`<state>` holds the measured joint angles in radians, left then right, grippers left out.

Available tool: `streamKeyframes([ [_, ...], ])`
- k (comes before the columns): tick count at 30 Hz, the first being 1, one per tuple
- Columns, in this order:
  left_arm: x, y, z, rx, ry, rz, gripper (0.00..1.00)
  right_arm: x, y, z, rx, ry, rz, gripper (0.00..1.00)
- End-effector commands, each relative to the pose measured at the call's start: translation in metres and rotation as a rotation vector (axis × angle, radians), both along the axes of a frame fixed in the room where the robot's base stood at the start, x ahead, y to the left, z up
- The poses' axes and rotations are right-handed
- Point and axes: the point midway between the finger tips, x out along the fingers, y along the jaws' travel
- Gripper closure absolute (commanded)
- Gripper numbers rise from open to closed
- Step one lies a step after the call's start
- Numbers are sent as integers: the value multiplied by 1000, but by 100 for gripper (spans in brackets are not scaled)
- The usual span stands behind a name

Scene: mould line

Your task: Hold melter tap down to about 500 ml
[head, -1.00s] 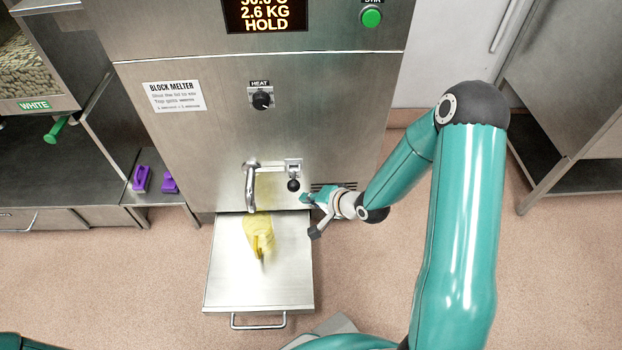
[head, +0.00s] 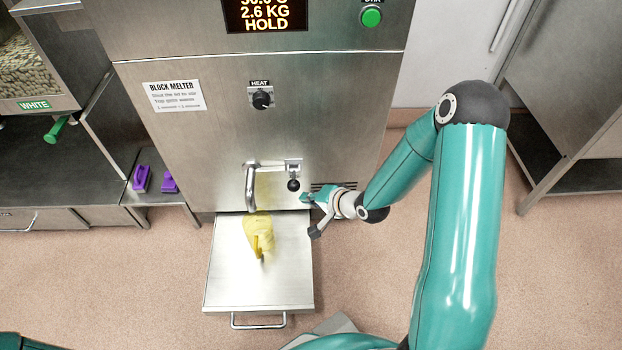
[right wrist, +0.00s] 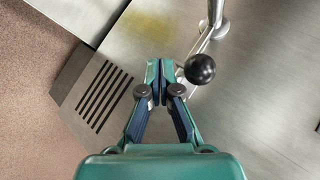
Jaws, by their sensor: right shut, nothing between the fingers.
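The melter (head: 215,130) is a steel cabinet with a curved tap spout (head: 250,188) and a black ball-ended tap lever (head: 293,184). Below the spout, a pale yellow jug-like vessel (head: 258,232) sits on the steel drip shelf (head: 230,285); its level cannot be read. My right gripper (head: 304,198) is shut and empty, just below and right of the ball. In the right wrist view my fingertips (right wrist: 160,73) are together beside the black ball (right wrist: 200,69), apparently not gripping it. No stream shows clearly under the spout. My left gripper is out of view.
The display (head: 266,14) reads 2.6 KG HOLD. A heat knob (head: 262,99) and a green button (head: 371,17) are on the cabinet. Purple items (head: 142,178) lie on the left bench. A steel stand (head: 575,110) is at right.

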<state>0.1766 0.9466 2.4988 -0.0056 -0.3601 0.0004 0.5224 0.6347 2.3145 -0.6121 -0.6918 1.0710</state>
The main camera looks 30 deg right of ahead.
Motion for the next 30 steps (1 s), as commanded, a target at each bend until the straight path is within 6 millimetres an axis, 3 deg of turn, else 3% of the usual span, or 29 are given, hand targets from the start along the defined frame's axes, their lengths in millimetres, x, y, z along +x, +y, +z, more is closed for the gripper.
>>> streamKeyframes([
  [30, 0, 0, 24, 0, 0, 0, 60, 0, -5, 23, 0, 0, 3, 100],
])
